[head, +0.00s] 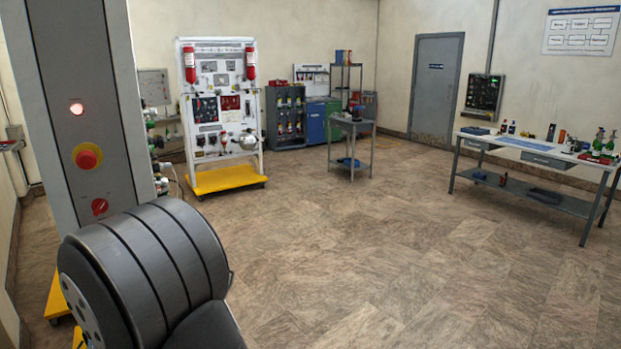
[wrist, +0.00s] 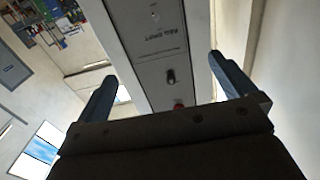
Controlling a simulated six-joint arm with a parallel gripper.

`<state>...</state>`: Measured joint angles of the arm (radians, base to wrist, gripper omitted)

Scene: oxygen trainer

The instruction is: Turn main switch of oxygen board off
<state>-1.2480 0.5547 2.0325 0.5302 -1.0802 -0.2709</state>
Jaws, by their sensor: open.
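The oxygen board (head: 219,64) is a white upright panel on a yellow wheeled base in the head view, left of centre against the back of the room. It carries red cylinders, dark gauge panels and small fittings. Its main switch is too small to tell apart. My gripper (wrist: 160,68) shows in the wrist view with its two grey-blue fingers wide apart. Nothing is between the fingertips. The gripper is out of sight in the head view, where only a dark part of my arm shows at the lower left.
A grey metal table (head: 352,124) stands right of the board. A long workbench (head: 470,142) with bottles stands at the right. A dark cabinet (head: 286,117) and a blue cabinet (head: 315,123) line the back wall. The tiled floor (head: 370,240) between is clear.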

